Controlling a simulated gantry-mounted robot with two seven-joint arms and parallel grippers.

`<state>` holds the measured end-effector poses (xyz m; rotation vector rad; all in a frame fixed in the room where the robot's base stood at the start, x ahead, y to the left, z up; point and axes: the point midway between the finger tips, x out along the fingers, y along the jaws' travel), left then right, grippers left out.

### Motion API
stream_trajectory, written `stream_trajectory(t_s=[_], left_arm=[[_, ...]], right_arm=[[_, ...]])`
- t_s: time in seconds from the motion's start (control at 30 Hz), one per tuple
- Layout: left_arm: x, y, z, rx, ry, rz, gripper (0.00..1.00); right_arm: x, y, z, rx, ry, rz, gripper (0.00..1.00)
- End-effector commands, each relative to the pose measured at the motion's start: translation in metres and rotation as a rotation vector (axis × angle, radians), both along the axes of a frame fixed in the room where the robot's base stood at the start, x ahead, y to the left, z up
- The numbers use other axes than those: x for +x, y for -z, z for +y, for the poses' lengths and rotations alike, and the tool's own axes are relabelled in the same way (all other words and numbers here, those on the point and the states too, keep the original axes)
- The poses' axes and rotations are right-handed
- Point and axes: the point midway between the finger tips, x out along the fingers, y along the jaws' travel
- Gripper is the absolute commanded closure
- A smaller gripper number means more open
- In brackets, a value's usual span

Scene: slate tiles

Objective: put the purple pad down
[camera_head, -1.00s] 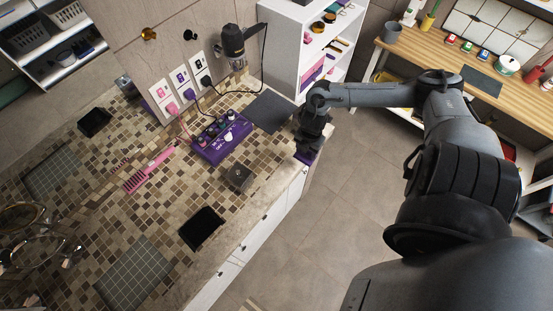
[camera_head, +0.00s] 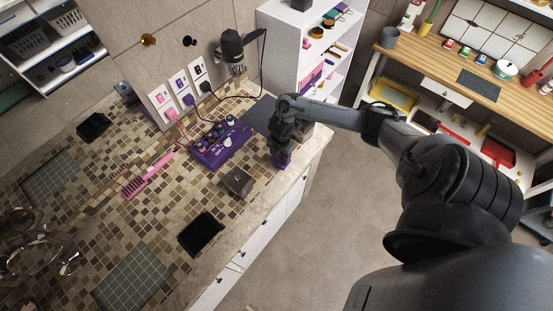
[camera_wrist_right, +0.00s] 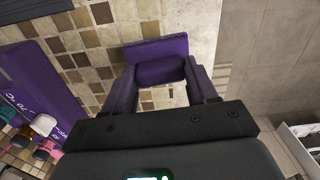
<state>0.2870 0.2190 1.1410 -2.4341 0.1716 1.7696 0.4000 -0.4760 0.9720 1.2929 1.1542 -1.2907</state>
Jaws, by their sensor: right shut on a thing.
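The purple pad (camera_head: 281,161) is at the tip of my right gripper (camera_head: 281,150), over the tiled counter near its front edge. In the right wrist view the purple pad (camera_wrist_right: 157,48) shows just beyond and between the fingers of my right gripper (camera_wrist_right: 162,78), which is shut on it. The tiled counter (camera_wrist_right: 82,41) shows around the pad. I cannot tell whether the pad touches the counter. My left gripper is out of view.
A purple control box (camera_head: 222,146) with knobs stands left of the gripper. A dark mat (camera_head: 259,113) lies behind it. A small dark box (camera_head: 238,182), a black tray (camera_head: 201,234) and a pink comb (camera_head: 149,175) lie on the counter. The counter's front edge is close.

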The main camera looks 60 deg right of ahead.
Motion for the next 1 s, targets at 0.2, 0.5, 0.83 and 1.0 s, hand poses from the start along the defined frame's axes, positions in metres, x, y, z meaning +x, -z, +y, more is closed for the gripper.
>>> stream_trajectory(t_s=[0.2, 0.5, 0.83, 1.0], left_arm=[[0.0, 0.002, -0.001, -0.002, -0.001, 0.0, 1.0], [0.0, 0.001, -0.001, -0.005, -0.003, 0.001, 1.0], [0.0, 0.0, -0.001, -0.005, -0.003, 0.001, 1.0], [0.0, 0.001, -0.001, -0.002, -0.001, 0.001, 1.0]], right_arm=[[0.015, 0.009, 0.002, -0.001, 0.0, 0.001, 0.76], [0.016, 0.033, 0.002, -0.001, 0.002, 0.003, 0.76], [0.014, 0.049, 0.001, -0.003, 0.002, 0.003, 0.92], [0.012, 0.051, 0.002, -0.003, 0.003, 0.006, 0.26]])
